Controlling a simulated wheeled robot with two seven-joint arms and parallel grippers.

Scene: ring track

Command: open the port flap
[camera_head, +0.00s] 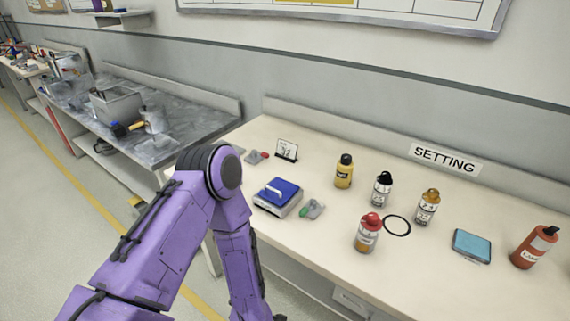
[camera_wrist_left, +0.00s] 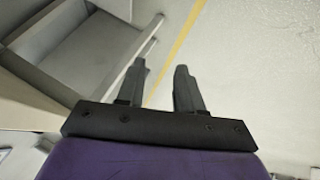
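A grey box (camera_head: 290,209) with a blue top (camera_head: 283,188) and a white handle (camera_head: 274,188) sits on the pale table, just right of my left arm. The blue top looks shut. Nothing is labelled as a port flap, so I cannot tell for sure that this is it. My left gripper (camera_wrist_left: 160,66) shows in the left wrist view with its two dark fingers apart and nothing between them. It points at the floor beside a grey furniture piece, away from the box. In the head view the left arm runs off the bottom edge. My right gripper is not in view.
The pale table (camera_head: 310,243) also holds several bottles, including a red-capped one (camera_head: 368,233), a black ring (camera_head: 397,225), a blue pad (camera_head: 471,246), an orange bottle (camera_head: 535,247) and a small card (camera_head: 287,150). A cluttered grey bench (camera_head: 170,150) stands left. A yellow floor line (camera_wrist_left: 175,50) crosses open floor.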

